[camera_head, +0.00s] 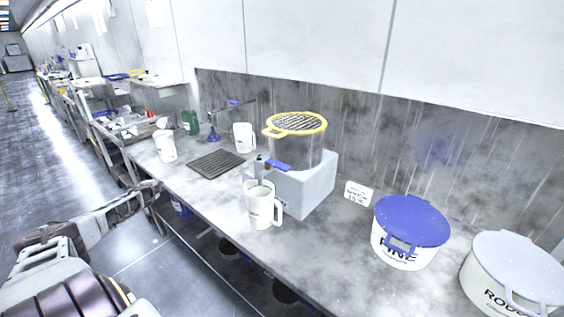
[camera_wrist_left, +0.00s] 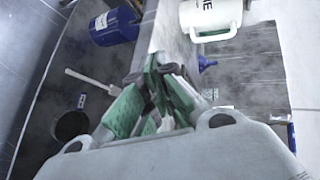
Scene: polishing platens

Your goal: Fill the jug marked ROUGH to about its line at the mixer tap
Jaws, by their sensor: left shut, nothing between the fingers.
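A white jug (camera_head: 261,208) with a handle and small dark marking stands on the bench just in front of the mixer; its marking is too small to read, and I cannot tell its fill level. The mixer has a grey base (camera_head: 308,187), a clear vessel with a yellow rim and grille (camera_head: 297,123), and a blue tap lever (camera_head: 278,165) above the jug. My left gripper (camera_head: 152,190) is shut and empty at the bench's front edge, away from that jug. Its green fingers (camera_wrist_left: 158,95) show in the left wrist view. My right gripper is out of view.
Other white jugs stand at the back (camera_head: 243,138) and left (camera_head: 166,146); a jug ending in "NE" (camera_wrist_left: 207,14) shows in the wrist view. A dark drain grid (camera_head: 216,163) lies between. FINE (camera_head: 404,246) and grey-lidded (camera_head: 508,277) tubs stand right. A blue container (camera_wrist_left: 114,27) sits low.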

